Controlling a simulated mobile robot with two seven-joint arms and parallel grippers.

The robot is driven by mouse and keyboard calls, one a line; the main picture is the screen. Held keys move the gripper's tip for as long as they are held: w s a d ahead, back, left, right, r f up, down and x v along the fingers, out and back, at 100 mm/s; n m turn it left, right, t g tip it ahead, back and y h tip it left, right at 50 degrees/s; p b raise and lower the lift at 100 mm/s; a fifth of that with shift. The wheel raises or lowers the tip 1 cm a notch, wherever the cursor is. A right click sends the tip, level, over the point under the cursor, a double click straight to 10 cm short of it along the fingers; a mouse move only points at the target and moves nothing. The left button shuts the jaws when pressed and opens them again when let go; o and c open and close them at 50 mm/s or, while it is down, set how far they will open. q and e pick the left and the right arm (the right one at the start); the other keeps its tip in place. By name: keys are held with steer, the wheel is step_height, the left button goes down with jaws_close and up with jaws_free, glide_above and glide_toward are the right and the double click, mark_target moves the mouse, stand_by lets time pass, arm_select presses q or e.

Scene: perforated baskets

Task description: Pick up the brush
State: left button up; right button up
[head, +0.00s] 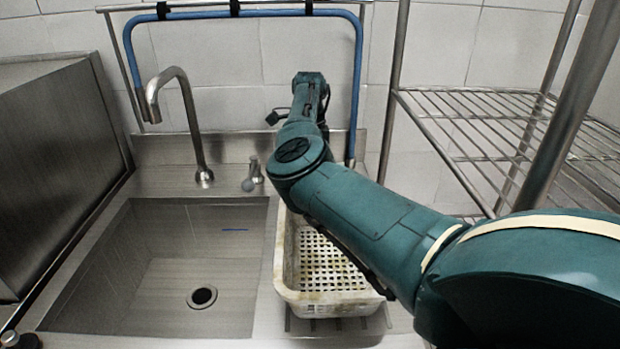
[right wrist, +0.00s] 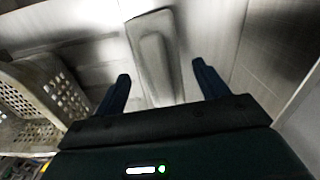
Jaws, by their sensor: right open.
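My right arm reaches over the basket toward the back wall in the head view, with its wrist end near the wall; the fingers are not clear there. In the right wrist view my right gripper (right wrist: 161,71) is open. A grey, elongated, rounded shape (right wrist: 153,50) lies beyond and between its fingers, apart from both. I cannot tell whether it is the brush. No brush is clearly recognisable in the head view; my arm hides part of the basket and counter. My left gripper is not in view.
A white perforated basket (head: 287,266) stands right of the steel sink (head: 120,290); a perforated basket (right wrist: 38,95) also shows in the right wrist view. A tap (head: 190,125) rises behind the sink. A wire rack (head: 480,130) stands at right. The sink looks mostly empty, with a thin blue line inside.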

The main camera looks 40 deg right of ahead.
steer(key=shift+d+f, duration=0.1)
steer(key=shift+f, duration=1.25)
steer(key=shift+c, duration=0.4)
steer(key=c, duration=1)
